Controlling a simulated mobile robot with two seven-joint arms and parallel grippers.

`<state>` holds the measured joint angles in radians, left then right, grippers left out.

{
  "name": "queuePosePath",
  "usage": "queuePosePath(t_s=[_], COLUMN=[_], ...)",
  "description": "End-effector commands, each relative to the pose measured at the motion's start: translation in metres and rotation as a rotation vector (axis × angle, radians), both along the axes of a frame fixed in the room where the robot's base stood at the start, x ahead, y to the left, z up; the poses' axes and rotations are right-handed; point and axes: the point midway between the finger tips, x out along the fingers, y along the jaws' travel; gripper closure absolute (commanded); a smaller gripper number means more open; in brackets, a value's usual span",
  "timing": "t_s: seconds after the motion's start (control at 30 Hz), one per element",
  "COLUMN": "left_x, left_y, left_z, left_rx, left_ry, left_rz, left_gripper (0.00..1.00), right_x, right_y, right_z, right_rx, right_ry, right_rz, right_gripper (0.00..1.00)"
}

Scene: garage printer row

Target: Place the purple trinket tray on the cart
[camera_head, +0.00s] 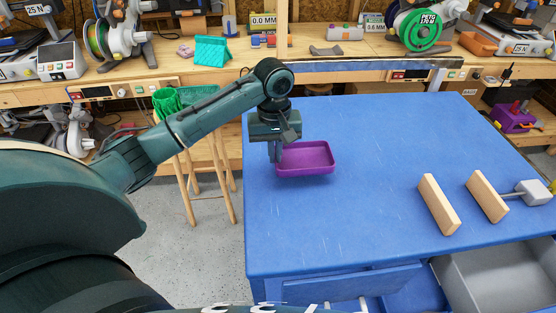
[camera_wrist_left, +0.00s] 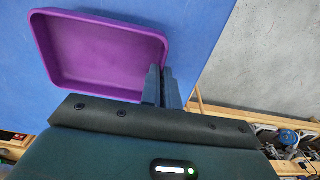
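The purple trinket tray (camera_head: 308,170) is a shallow open box with rounded corners, over the back left part of the blue cart top (camera_head: 350,215). I cannot tell for sure whether its base touches the cart top. My left gripper (camera_head: 275,157) points down at the tray's left edge. In the left wrist view, its two fingers (camera_wrist_left: 162,87) are close together with the rim of the purple tray (camera_wrist_left: 95,55) between them, one finger inside and one outside. The tray is empty and looks level. My right gripper is not in view.
Two wooden blocks (camera_head: 438,204) and a grey-headed tool (camera_head: 532,193) lie at the cart's right. A grey drawer (camera_head: 490,280) stands open at the front. A wooden workbench (camera_head: 215,75) with printers runs behind. A stool with green items (camera_head: 185,100) stands left.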

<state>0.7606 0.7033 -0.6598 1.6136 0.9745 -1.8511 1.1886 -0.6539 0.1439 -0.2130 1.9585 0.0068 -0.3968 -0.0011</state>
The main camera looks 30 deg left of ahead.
Motion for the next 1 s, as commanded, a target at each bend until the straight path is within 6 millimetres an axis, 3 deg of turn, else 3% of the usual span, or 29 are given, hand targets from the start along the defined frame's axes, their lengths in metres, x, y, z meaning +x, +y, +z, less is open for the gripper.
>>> queuePosePath(t_s=[0.2, 0.6, 0.87, 1.0], left_x=[0.000, 0.000, 0.000, 0.000], left_y=[0.000, 0.000, 0.000, 0.000], left_z=[-0.030, -0.035, -0.034, -0.034], left_rx=[0.000, -0.001, 0.001, 0.000], left_ry=[0.001, 0.001, 0.001, 0.000], left_rz=[0.002, 0.000, 0.000, 0.000], left_gripper=[1.00, 1.00, 0.76, 0.75], right_x=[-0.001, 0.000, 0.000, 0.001], right_y=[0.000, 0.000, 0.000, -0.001], right_z=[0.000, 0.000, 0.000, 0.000], right_rx=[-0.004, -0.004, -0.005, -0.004], right_ry=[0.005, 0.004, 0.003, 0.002], right_rz=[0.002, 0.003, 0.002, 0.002], right_gripper=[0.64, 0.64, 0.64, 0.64])
